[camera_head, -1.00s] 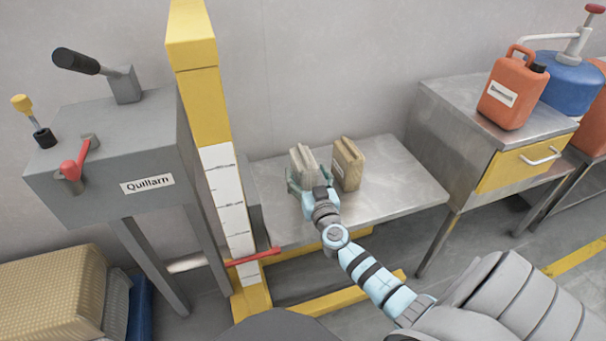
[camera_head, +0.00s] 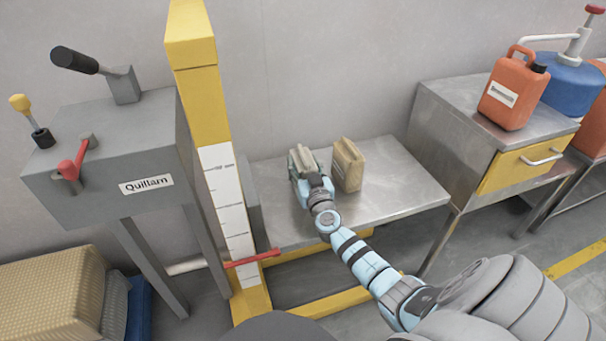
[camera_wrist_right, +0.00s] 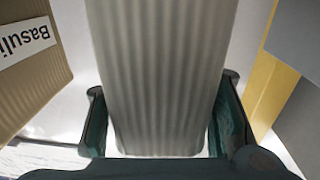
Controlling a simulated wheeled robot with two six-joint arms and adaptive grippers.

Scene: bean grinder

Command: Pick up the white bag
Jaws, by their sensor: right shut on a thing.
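The white bag (camera_head: 300,158) is a pale, ribbed bag on the metal table, left of a tan bag. My right gripper (camera_head: 309,180) is at the bag's near side, shut on it. In the right wrist view the bag (camera_wrist_right: 158,75) fills the middle, with the fingers of my right gripper (camera_wrist_right: 160,130) on both sides of it. I cannot tell whether the bag's base still touches the table. My left gripper is not in view.
The tan bag (camera_head: 347,165) stands close on the right; its label shows in the wrist view. A yellow post (camera_head: 195,90) with a white scale rises left of the metal table (camera_head: 400,185). A metal cabinet (camera_head: 450,110) with an orange canister (camera_head: 511,90) is at right.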

